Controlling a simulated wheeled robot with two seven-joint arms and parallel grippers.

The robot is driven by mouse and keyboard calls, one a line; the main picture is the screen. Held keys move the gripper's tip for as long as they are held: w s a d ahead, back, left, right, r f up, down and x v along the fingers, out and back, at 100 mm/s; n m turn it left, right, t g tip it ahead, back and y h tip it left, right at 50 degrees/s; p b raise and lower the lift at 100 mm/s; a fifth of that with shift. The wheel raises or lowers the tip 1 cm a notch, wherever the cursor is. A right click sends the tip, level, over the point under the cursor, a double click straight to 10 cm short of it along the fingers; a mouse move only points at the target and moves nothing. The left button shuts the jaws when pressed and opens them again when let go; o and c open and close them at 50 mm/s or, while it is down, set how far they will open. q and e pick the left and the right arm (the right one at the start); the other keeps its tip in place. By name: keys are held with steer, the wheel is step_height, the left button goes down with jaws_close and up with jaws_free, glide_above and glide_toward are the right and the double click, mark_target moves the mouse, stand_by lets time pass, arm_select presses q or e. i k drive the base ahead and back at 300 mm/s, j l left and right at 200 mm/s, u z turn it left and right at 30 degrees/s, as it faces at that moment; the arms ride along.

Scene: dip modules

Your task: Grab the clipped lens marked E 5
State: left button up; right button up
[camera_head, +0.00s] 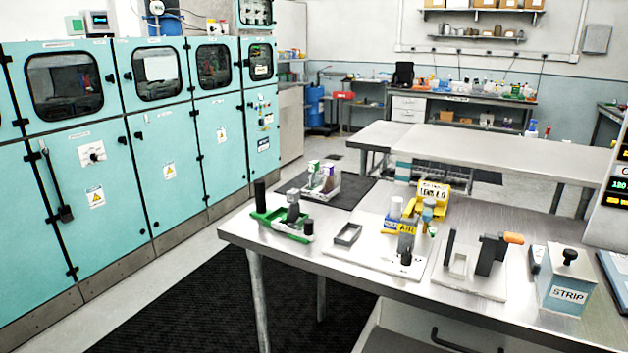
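Neither gripper is in the head view. No marking E 5 can be read, and I cannot tell which item is the clipped lens. A green tray (268,219) on the near left of the steel table (355,272) holds dark and grey upright pieces. A yellow holder (441,209) with a lettered sign, too small to read surely, stands at the table's middle back. A small dark grey upright piece (405,246) stands on a white plate in front of it.
A clear rack (326,188) with capped bottles stands on a dark mat. A small grey tray (348,235) and a white fixture with an orange-tipped clamp (490,253) lie nearby. A blue box marked STRIP (567,290) stands at the right. Teal cabinets (140,130) line the left.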

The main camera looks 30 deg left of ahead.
mark_target(313, 166)
steer(key=i+j, duration=0.15)
steer(key=j, duration=0.2)
steer(key=i+j+z, duration=0.15)
steer(key=j, duration=0.2)
steer(key=i+j, duration=0.2)
steer(key=j, duration=0.2)
steer(key=i+j+z, duration=0.15)
steer(key=j, duration=0.25)
steer(key=i+j, duration=0.15)
steer(key=j, duration=0.2)
steer(key=i+j+z, duration=0.1)
steer(key=j, duration=0.3)
steer(key=i+j+z, duration=0.1)
steer(key=j, duration=0.3)
